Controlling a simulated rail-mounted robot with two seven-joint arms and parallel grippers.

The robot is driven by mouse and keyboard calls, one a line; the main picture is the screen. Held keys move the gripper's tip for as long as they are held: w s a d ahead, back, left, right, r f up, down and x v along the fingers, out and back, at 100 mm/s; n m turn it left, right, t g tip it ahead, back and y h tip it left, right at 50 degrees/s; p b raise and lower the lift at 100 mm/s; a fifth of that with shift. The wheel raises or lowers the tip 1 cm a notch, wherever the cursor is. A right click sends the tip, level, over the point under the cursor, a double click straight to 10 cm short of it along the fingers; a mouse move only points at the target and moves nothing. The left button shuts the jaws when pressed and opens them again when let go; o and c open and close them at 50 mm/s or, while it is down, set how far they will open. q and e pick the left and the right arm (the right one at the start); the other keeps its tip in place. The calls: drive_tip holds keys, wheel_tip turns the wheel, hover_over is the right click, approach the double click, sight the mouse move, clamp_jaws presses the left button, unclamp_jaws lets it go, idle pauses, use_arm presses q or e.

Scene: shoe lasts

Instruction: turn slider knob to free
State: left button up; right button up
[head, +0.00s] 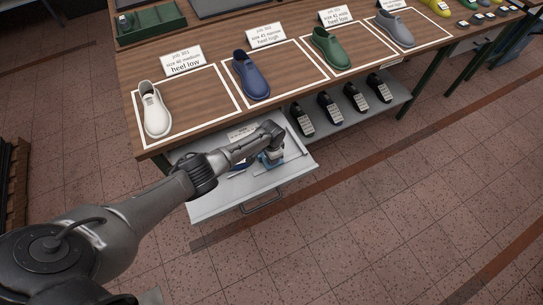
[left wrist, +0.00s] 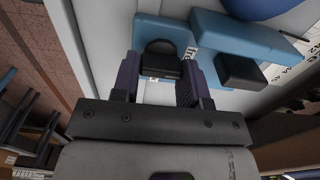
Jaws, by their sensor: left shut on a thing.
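My left gripper (left wrist: 160,78) is pointed at a blue slider device (left wrist: 165,30) in the left wrist view. Its two fingers are shut on a black knob (left wrist: 160,60) that stands on the blue part. A second dark block (left wrist: 241,71) sits on the blue part to the right, with partly hidden white lettering beside it. In the head view, my left arm reaches into an open grey drawer (head: 210,205), where the blue device (head: 271,158) shows only in part beneath the gripper. My right gripper is in neither view.
The wooden table (head: 210,118) stands above the drawer. It carries a white shoe last (head: 155,110), a blue one (head: 250,75), a green one (head: 331,48) and a grey one (head: 395,29) in white outlines. Dark shoes (head: 330,108) stand on a lower shelf (head: 405,90). The floor in front is clear.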

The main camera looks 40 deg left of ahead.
use_arm(q)
drive_tip(key=o, duration=0.9)
drive_tip(key=shift+r+p, duration=1.75)
drive_tip(key=shift+r, duration=5.2)
